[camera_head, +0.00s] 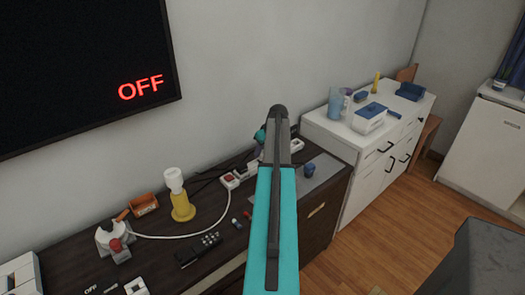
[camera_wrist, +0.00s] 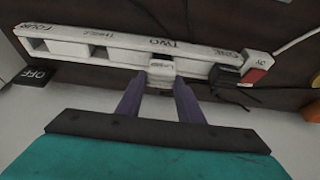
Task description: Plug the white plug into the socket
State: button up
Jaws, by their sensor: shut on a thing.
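The white plug (camera_wrist: 160,70) is between the two purple fingers of my gripper (camera_wrist: 160,82), which is shut on it. The white power strip (camera_wrist: 115,43) runs across the wrist view, with markings FOUR, THREE, TWO and ONE. The plug is at the strip by the TWO marking; I cannot tell how deep it sits. A black plug (camera_wrist: 221,76) is at the ONE position, beside the red switch (camera_wrist: 257,75). In the head view, the strip (camera_head: 243,173) lies on the dark cabinet, and my teal arm hides part of it and the plug.
The dark cabinet (camera_head: 160,242) also holds a yellow lamp (camera_head: 182,208), a black remote (camera_head: 198,249), an orange box (camera_head: 143,204) and a blue cup (camera_head: 310,170). A screen (camera_head: 75,60) on the wall reads OFF. A white cabinet (camera_head: 350,142) stands to the right. Wooden floor is clear there.

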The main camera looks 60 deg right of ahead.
jog(key=shift+f+b, duration=0.35)
jog(key=shift+f, duration=0.35)
jog(key=o, duration=1.2)
jog(key=shift+c, duration=0.2)
jog(key=shift+r, duration=0.15)
jog(key=b+v, duration=0.2)
jog(key=v, duration=1.1)
jog(key=shift+r, duration=0.25)
jog(key=shift+s+a, duration=0.1)
